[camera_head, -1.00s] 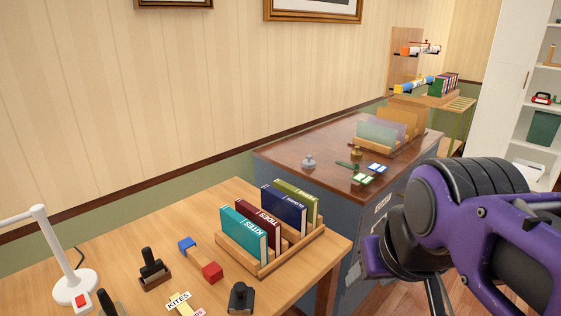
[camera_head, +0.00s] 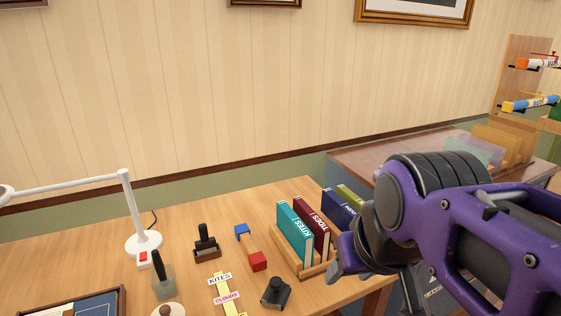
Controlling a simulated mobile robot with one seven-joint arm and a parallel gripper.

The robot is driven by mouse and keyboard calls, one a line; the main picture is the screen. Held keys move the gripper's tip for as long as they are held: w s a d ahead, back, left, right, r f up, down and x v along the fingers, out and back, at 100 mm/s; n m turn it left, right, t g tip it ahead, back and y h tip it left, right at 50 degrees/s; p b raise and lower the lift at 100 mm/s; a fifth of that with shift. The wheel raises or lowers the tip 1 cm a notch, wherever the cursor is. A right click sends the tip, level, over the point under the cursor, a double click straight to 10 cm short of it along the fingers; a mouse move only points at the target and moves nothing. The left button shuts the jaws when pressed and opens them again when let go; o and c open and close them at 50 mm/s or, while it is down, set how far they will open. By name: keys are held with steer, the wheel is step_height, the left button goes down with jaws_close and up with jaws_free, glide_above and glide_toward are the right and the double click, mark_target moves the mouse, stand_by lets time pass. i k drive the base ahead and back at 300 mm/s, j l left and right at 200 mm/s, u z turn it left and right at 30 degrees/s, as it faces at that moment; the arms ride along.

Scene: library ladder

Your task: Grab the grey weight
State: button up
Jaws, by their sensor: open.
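I see no clearly grey weight at this moment. The small grey knobbed piece seen earlier on the dark-topped desk (camera_head: 350,160) is out of sight, and my arm covers much of that desk. A black knobbed block (camera_head: 275,292) stands at the front of the light wooden table; I cannot tell whether it is a weight. My gripper (camera_head: 375,268), at the end of the purple arm, hangs right of the book rack near the table's right edge. It is open, with nothing seen in it; its fingers are only partly visible.
Divider racks stand at back right.

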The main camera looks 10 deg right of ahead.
mark_target(376, 173)
steer(key=i+l+u, duration=0.2)
steer(key=l, duration=0.2)
steer(key=l+u, duration=0.2)
steer(key=l, duration=0.2)
steer(key=l+u, duration=0.1)
steer(key=l, duration=0.75)
steer(key=i+l+u, duration=0.1)
steer(key=l, duration=0.75)
